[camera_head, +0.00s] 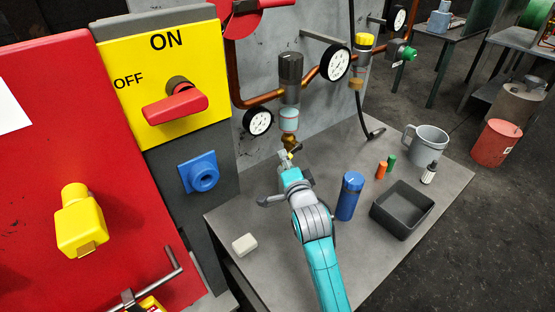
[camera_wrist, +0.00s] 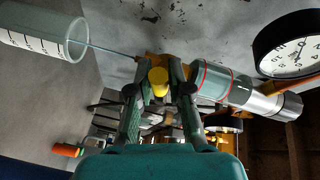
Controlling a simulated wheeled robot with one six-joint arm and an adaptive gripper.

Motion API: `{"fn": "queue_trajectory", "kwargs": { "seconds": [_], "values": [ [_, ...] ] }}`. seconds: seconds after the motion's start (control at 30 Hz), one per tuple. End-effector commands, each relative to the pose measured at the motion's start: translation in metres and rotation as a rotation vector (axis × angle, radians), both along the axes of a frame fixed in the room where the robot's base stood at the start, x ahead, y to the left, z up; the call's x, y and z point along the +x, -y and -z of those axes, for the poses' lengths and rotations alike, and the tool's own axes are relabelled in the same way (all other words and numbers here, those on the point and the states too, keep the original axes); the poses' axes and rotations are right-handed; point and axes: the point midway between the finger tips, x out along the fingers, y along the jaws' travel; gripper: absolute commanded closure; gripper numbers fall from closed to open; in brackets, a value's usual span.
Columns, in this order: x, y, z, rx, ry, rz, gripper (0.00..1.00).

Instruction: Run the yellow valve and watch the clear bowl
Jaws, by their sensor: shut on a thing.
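The yellow valve (camera_wrist: 158,82) is a small yellow knob on a brass fitting, seen between my fingers in the wrist view. My gripper (camera_wrist: 160,92) is shut on it; in the head view my gripper (camera_head: 289,158) is just under the hanging filter unit. The clear bowl (camera_wrist: 212,80) is right of the valve in the wrist view, pale blue-green with red lines around it. In the head view the clear bowl (camera_head: 289,119) hangs below a dark cylindrical head, above the brass fitting. I cannot make out a liquid level in it.
A graduated cup (camera_wrist: 40,32) shows at the wrist view's upper left, with a thin tube leading toward it. Gauges (camera_head: 258,121) and copper pipes are close by. On the bench stand a blue cylinder (camera_head: 349,196), a dark tray (camera_head: 402,209) and a grey jug (camera_head: 431,147).

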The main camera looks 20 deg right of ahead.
Motion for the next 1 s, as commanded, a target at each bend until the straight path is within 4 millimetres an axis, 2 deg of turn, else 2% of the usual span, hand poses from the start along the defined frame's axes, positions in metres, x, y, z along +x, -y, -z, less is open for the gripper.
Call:
{"fn": "queue_trajectory", "kwargs": {
  "seconds": [0.03,0.5,1.0],
  "values": [
    [0.0,0.002,0.006,-0.032,0.001,0.003,1.0],
    [0.001,0.005,0.018,-0.256,0.074,0.002,1.0],
    [0.001,0.005,0.02,-0.281,0.084,0.001,1.0]
  ]
}}
